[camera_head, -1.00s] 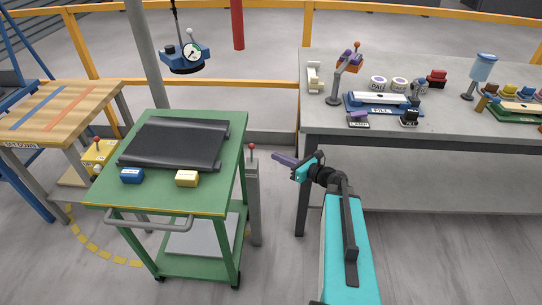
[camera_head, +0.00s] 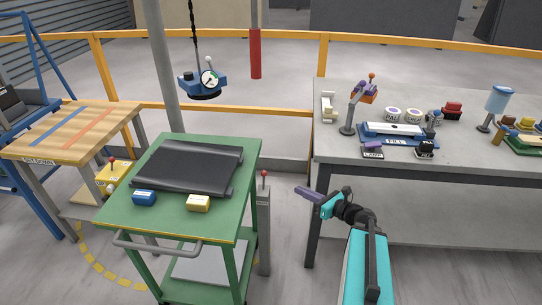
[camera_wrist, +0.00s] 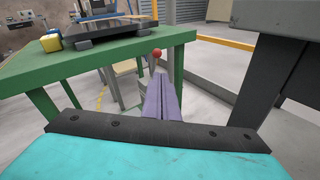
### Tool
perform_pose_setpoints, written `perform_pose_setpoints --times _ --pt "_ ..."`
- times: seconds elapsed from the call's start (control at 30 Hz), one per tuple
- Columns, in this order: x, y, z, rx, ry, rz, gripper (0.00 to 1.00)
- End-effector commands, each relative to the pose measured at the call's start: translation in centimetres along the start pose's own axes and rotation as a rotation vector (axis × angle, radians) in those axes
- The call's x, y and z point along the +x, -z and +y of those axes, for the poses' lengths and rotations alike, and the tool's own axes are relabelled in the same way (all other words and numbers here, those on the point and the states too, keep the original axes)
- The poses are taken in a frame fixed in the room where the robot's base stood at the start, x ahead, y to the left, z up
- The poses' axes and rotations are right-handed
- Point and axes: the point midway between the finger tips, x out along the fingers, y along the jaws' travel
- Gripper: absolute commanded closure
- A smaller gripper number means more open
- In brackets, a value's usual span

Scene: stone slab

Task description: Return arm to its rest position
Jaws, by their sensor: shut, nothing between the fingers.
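My gripper (camera_head: 309,194) has purple fingers and points left, between the green cart and the grey workbench. In the wrist view its fingers (camera_wrist: 161,100) lie together with nothing between them. My arm reaches up from the bottom of the head view, with a teal link in front. The gripper is apart from the cart and the bench and holds nothing.
The green cart (camera_head: 235,205) at left carries a dark slab (camera_head: 188,166), a blue block (camera_head: 144,198) and a yellow block (camera_head: 198,203). A grey post with a red knob (camera_head: 264,173) stands near the fingers. The grey workbench (camera_head: 345,151) is at right. A gauge device (camera_head: 207,84) hangs behind.

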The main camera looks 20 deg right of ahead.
Motion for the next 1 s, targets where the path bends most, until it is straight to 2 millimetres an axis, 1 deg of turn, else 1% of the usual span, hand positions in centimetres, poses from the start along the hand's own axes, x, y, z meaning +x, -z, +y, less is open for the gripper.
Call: perform_pose_setpoints --times 0.17,0.27,0.37,0.47,0.57,0.6,0.67,0.7,0.77,0.8,0.87,0.9,0.97,1.0 --pt "0.3 0.5 0.4 -0.011 -0.008 0.012 1.00" --pt "0.9 1.7 1.3 -0.044 -0.030 0.045 1.00" --pt "1.9 3.9 3.0 -0.107 -0.072 0.102 1.00" --pt "3.0 7.2 5.3 -0.199 -0.137 0.184 1.00" --pt "3.9 11.1 8.2 -0.315 -0.225 0.275 1.00" --pt "4.2 12.7 9.4 -0.366 -0.266 0.311 1.00" --pt "4.3 15.1 11.2 -0.442 -0.332 0.364 1.00" --pt "4.3 16.7 12.4 -0.494 -0.377 0.397 1.00" --pt "4.2 19.1 14.1 -0.571 -0.449 0.443 1.00" --pt "4.0 20.6 15.2 -0.623 -0.500 0.472 1.00" --pt "3.6 22.8 16.8 -0.699 -0.578 0.512 1.00" --pt "3.2 24.3 17.8 -0.750 -0.632 0.536 1.00" --pt "2.5 26.4 19.2 -0.826 -0.716 0.569 1.00" --pt "2.0 27.8 20.1 -0.877 -0.774 0.589 1.00"
